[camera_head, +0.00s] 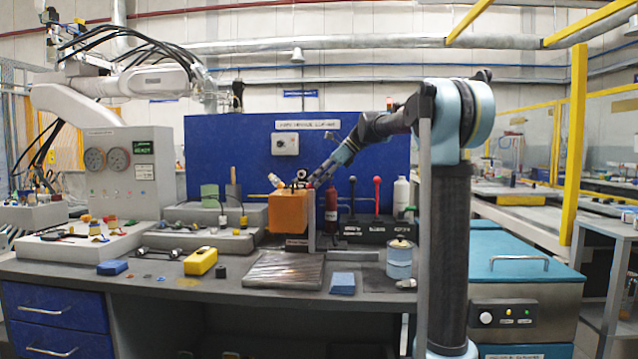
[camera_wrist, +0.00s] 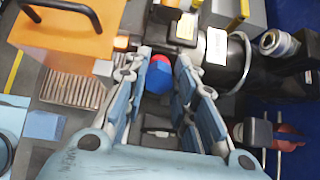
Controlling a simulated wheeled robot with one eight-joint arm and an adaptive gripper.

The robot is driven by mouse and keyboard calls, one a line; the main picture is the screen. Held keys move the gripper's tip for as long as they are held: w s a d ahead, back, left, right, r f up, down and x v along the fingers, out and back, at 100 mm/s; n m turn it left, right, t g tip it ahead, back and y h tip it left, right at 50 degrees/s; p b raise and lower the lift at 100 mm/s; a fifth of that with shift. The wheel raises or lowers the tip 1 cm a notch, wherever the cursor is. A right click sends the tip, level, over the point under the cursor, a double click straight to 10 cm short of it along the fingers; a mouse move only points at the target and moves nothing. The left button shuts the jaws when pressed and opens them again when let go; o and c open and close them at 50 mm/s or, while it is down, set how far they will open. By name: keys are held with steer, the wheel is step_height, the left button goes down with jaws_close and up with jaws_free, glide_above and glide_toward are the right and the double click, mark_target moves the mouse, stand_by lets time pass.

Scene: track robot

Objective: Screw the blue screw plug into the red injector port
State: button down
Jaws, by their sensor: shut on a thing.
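The blue screw plug (camera_wrist: 158,78) shows between the fingers of my gripper (camera_wrist: 161,66) in the wrist view. My gripper is shut on it. A small red part (camera_wrist: 160,59) shows right at the plug's far end; it may be the red injector port. I cannot tell whether the plug touches it or how far it is in. In the head view my gripper (camera_head: 303,182) is low over the bench, by the top of an orange box. The plug and the port cannot be made out there.
The orange box (camera_head: 288,213) with a dark handle stands close beside my gripper; it also shows in the wrist view (camera_wrist: 62,38). Levers with a red knob (camera_head: 377,181) and a black knob stand to the right. A ribbed metal plate (camera_head: 284,271) lies in front.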

steer(key=m, duration=0.3)
steer(key=shift+s+d+f, duration=0.1)
steer(key=shift+f, duration=0.1)
steer(key=shift+m, duration=0.4)
steer(key=m, duration=1.1)
steer(key=c, duration=1.3)
jaws_free()
steer(key=shift+c, duration=0.9)
